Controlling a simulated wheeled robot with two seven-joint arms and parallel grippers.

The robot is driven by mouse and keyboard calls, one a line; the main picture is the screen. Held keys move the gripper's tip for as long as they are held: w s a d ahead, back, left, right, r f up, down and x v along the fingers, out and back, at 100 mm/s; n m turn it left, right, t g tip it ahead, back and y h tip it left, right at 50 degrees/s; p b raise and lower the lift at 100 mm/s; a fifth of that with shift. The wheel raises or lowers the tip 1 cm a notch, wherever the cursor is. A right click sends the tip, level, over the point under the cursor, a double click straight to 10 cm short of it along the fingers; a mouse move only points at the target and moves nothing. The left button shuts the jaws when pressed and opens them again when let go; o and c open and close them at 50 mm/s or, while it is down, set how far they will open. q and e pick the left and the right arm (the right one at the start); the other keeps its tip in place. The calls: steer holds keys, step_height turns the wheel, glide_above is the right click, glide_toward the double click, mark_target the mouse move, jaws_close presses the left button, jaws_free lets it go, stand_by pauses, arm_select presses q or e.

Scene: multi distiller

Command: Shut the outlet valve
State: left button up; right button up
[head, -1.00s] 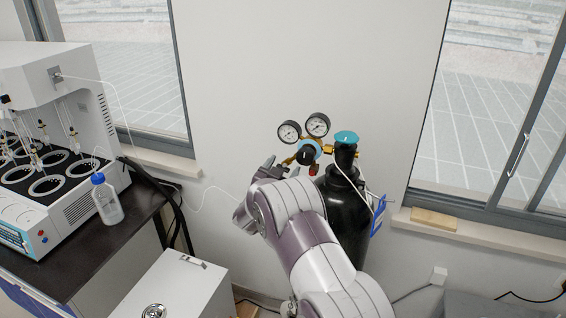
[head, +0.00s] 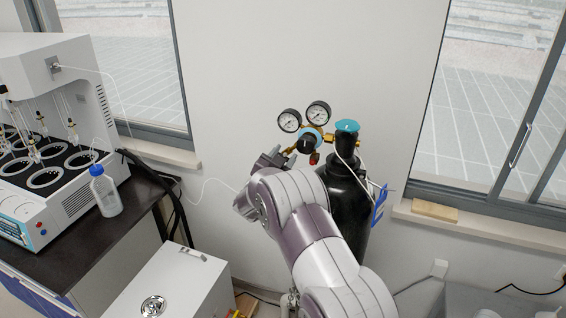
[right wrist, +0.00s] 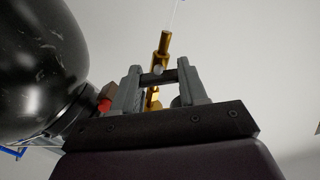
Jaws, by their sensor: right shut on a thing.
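The gas regulator (head: 311,138), with two round gauges and a blue ring, sits on top of the black gas cylinder (head: 345,205) in the head view. Its brass outlet points left, toward my right gripper (head: 279,159). In the right wrist view, my right gripper (right wrist: 160,84) is shut on the outlet valve (right wrist: 158,77), whose dark handle lies crosswise between the two grey fingers. Brass fitting (right wrist: 163,43) shows above and below the handle. In the head view my gripper and forearm hide most of the valve. My left gripper is out of view.
A blue cylinder-top knob (head: 347,125) stands right of the gauges. A thin white hose (head: 208,182) runs left to the distiller (head: 50,150) on a dark bench. A white box (head: 180,285) stands below. Windows flank the clear wall.

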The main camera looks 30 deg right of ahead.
steer(key=m+b, duration=0.1)
steer(key=b, duration=0.1)
steer(key=m+b, duration=0.2)
steer(key=b, duration=0.1)
steer(key=shift+f, duration=0.3)
steer(key=shift+r+m+b, duration=0.25)
steer(key=shift+m+b, duration=0.55)
steer(key=shift+b, duration=0.1)
steer(key=shift+r, duration=0.1)
steer(key=o, duration=0.8)
steer(key=shift+c, duration=0.2)
steer(key=o, duration=0.3)
steer(key=shift+d, duration=0.1)
steer(key=shift+w, duration=0.1)
